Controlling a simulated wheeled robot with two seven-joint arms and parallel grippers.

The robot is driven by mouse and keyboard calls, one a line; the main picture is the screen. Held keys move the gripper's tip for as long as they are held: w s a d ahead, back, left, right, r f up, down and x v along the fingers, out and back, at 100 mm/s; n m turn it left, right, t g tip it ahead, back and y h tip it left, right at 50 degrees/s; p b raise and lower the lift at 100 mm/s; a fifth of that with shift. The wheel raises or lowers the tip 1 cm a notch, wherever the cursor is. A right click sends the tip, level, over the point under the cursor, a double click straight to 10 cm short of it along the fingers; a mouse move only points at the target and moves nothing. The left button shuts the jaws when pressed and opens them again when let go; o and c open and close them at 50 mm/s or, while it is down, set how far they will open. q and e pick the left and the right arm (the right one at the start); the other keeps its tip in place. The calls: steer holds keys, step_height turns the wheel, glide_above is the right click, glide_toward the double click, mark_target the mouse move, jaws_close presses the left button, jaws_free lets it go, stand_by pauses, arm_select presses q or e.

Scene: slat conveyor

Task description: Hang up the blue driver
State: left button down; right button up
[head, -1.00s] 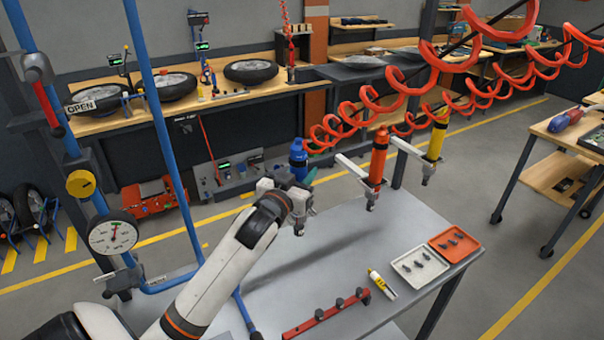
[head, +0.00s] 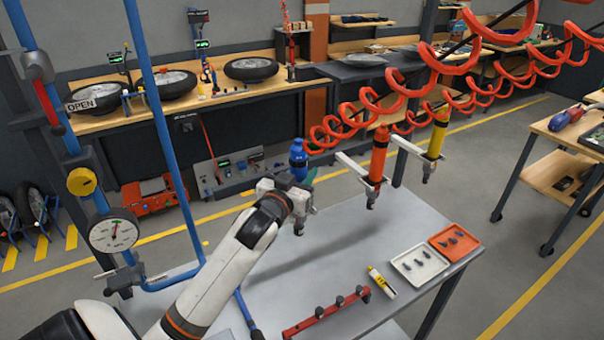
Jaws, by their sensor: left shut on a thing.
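The blue driver (head: 298,158) stands upright above the back left of the grey table, its blue top showing and its tip pointing down. My left gripper (head: 300,192) is shut on it; the gripper hides its middle. An orange driver (head: 378,155) hangs upright in a pale holder (head: 352,168) to the right. A yellow driver (head: 438,135) hangs in another holder (head: 408,147) farther right. Part of a holder near the blue driver is hidden by my gripper, so I cannot tell whether the driver sits in it. My right gripper is not in view.
Red coiled hoses (head: 400,105) run above the hanging drivers. On the table (head: 350,240) lie a red rail (head: 325,313), a yellow-and-white tube (head: 381,281), a white tray (head: 428,273) and an orange tray (head: 466,248). Blue pipes (head: 165,130) and a gauge (head: 114,231) stand at left.

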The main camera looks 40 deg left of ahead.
arm_select(q)
steer(key=shift+f+b, duration=0.35)
steer(key=shift+f, duration=0.25)
steer(key=shift+p, duration=0.3)
stand_by(0.6)
steer(key=shift+f, duration=0.3)
stand_by(0.7)
steer(key=c, duration=0.9)
jaws_free()
steer(key=shift+f, duration=0.15)
steer(key=s+b, duration=0.1)
steer(key=s, duration=0.3)
steer(key=s+d+b, duration=0.1)
steer(key=s+b, duration=0.1)
steer(key=s, duration=0.2)
steer(key=s+d+b, duration=0.1)
steer(key=s+b, duration=0.1)
steer(key=s, duration=0.2)
steer(key=shift+d, duration=0.2)
